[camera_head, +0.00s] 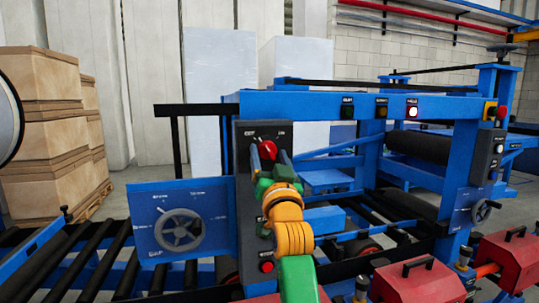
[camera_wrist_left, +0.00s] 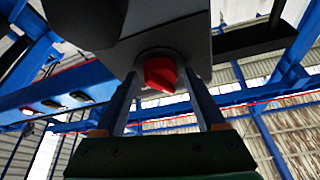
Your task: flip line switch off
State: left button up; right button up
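The line switch is a red rotary knob (camera_head: 267,150) near the top of a dark grey control panel (camera_head: 246,215), with small white labels above it. My left gripper (camera_head: 279,161) reaches up to the panel, its fingertips close to the knob's lower right in the head view. In the left wrist view the red knob (camera_wrist_left: 160,73) shows between the two spread fingers (camera_wrist_left: 160,90). The fingers look apart from the knob, with gaps at both sides. I cannot tell whether the fingertips reach around it. My right gripper is not in view.
A blue plate with a handwheel (camera_head: 180,230) stands left of the panel. A red button (camera_head: 267,267) sits low on the panel. Blue beams (camera_head: 330,104) carry indicator lamps at right. Rollers (camera_head: 90,265) lie at lower left. Red boxes (camera_head: 418,283) stand at lower right.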

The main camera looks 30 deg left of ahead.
pick_arm(q)
grip_shut()
jog(key=f+n+b, duration=0.1)
jog(key=n+b, duration=0.1)
jog(key=b, duration=0.2)
jog(key=shift+g+y, duration=0.3)
jog(key=shift+w+r+n+g+y+b, duration=0.1)
jog(key=shift+r+n+g+y+b, duration=0.15)
jog(key=shift+n, duration=0.4)
jog(key=shift+r+n+g+y+b, duration=0.15)
jog(key=shift+n+g+y, duration=0.15)
jog(key=shift+n, duration=0.35)
jog(key=shift+o, duration=1.5)
grip_release()
